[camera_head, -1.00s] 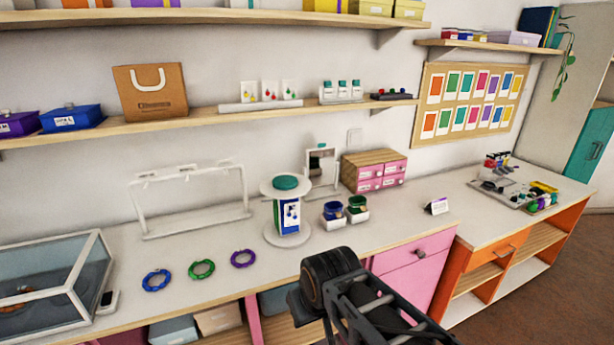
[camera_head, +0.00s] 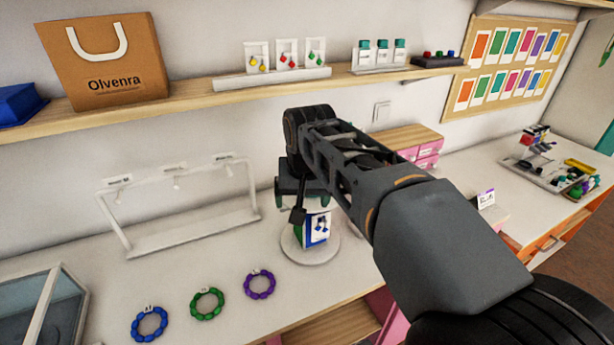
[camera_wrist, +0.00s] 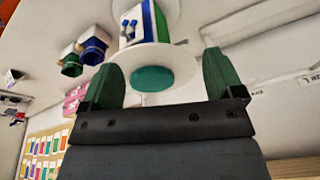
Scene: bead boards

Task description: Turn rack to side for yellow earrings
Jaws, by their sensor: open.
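The rotating rack (camera_head: 299,247) stands on the counter, with round white plates and a printed panel between them. The panel face towards the head camera is blue and white with blue earrings (camera_head: 319,227). In the wrist view the rack's top plate (camera_wrist: 150,57) carries a teal knob (camera_wrist: 152,79). My gripper (camera_head: 304,197) is over the rack top and hides it in the head view. In the wrist view its green fingers (camera_wrist: 161,72) are open, one on each side of the knob, with gaps. No yellow earrings show on the rack's visible faces.
Cards with yellow, red and green earrings (camera_head: 286,55) stand on the wall shelf above. A white display frame (camera_head: 180,195) is left of the rack. Blue, green and purple bracelets (camera_head: 206,304) lie in front. Blue and green cups (camera_wrist: 92,49) sit near the rack.

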